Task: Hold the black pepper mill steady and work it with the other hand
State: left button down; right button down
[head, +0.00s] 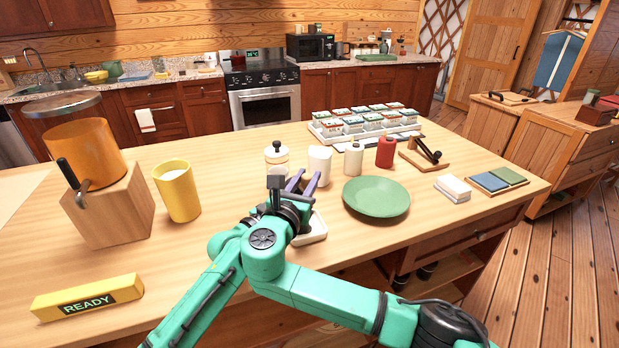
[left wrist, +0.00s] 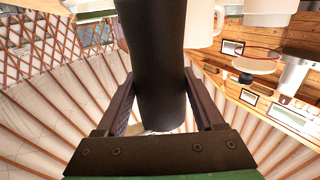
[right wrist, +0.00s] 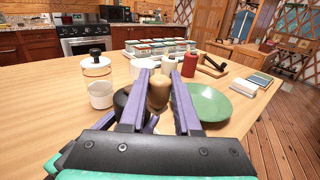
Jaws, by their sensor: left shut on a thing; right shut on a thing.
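The black pepper mill (left wrist: 160,45) fills the middle of the left wrist view. My left gripper (left wrist: 158,82) has a finger on each side of its black body and is shut on it. In the right wrist view a rounded wooden knob (right wrist: 158,92) sits between the purple fingers of my right gripper (right wrist: 159,80), which is shut on it. A dark rounded part (right wrist: 122,101) shows just left of the knob. In the head view my right gripper (head: 305,180) is over the table's middle; the arms hide most of the mill and my left gripper there.
A green plate (head: 376,197) lies close right of the grippers. A white dish (head: 312,232) is partly hidden under them. A jar (head: 277,158), white cup (head: 319,165) and bottles (head: 385,152) stand behind. A yellow cup (head: 177,192) and crank grinder (head: 112,205) stand left.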

jog(key=shift+s+a, duration=0.1)
jog(key=shift+a, duration=0.1)
jog(key=c, duration=0.6)
grip_release()
jog(key=v, duration=1.2)
